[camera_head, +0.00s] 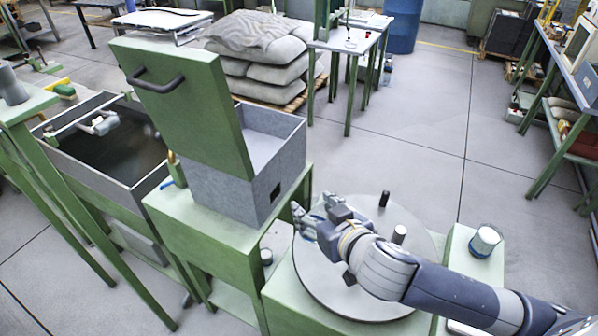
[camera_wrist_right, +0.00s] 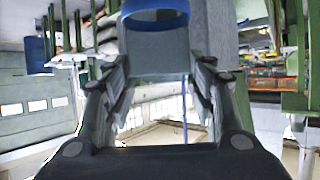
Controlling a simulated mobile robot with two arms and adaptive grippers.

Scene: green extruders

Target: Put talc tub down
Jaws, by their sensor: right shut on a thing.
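My right gripper (camera_head: 306,219) reaches in from the lower right, over the left side of a round grey plate on a green stand. In the right wrist view its fingers (camera_wrist_right: 160,85) are shut on a pale grey tub with a blue band (camera_wrist_right: 156,50), which I take as the talc tub. In the head view the gripper hides most of the held tub, and I cannot tell whether it touches anything below. My left gripper is not in view.
The round plate (camera_head: 345,297) carries a black knob (camera_head: 384,198) and a metal peg (camera_head: 399,233). A white-topped, blue-rimmed container (camera_head: 485,239) stands right of it. A grey box (camera_head: 225,194) with a raised green lid (camera_head: 180,105) stands left of the gripper. Open floor lies behind.

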